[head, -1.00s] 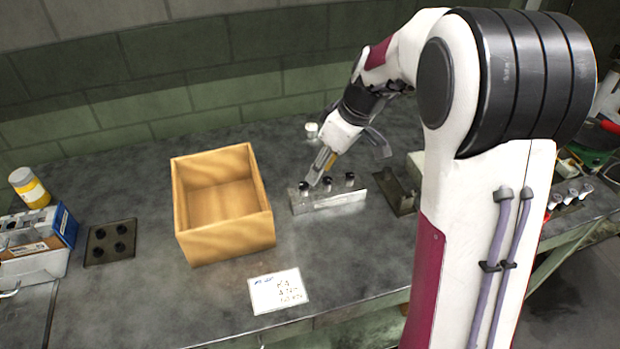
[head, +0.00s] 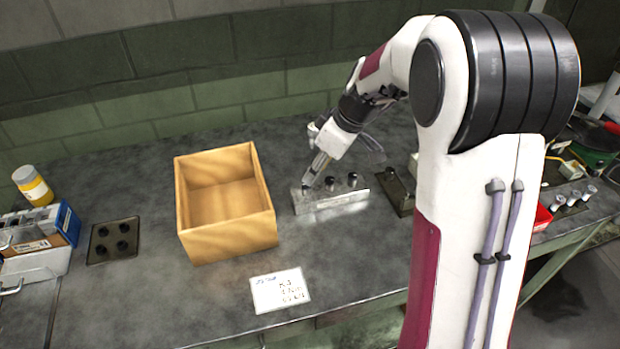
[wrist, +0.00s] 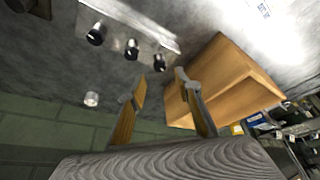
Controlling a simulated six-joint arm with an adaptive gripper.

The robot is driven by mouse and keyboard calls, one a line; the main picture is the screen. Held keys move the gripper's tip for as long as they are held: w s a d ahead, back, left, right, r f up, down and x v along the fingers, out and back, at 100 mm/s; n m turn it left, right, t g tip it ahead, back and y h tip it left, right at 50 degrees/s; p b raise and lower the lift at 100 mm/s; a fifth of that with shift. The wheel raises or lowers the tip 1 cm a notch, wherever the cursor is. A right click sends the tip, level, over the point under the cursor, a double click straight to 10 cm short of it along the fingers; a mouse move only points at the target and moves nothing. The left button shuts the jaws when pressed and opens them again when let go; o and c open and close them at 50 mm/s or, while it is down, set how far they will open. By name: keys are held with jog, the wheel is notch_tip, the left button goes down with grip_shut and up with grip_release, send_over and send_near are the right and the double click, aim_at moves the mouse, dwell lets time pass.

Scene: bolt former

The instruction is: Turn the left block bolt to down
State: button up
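A silver metal block (head: 335,203) sits on the grey bench right of the wooden box, with a row of three dark-headed bolts on it. In the head view my gripper (head: 309,181) covers most of the left bolt (head: 305,190). The middle bolt (head: 330,184) and right bolt (head: 352,180) stand clear. In the wrist view the row is reversed, and the left bolt (wrist: 159,62) is the one nearest the box. It appears in line with the gap between my gripper's (wrist: 160,76) two separated, empty fingertips.
The open wooden box (head: 225,235) stands close left of the block. A dark plate with holes (head: 113,240) lies farther left, and another dark plate (head: 398,190) lies right of the block. A white written card (head: 280,290) lies in front.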

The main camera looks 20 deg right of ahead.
aim_at(306, 186)
jog(key=shift+x, duration=2.55)
grip_shut()
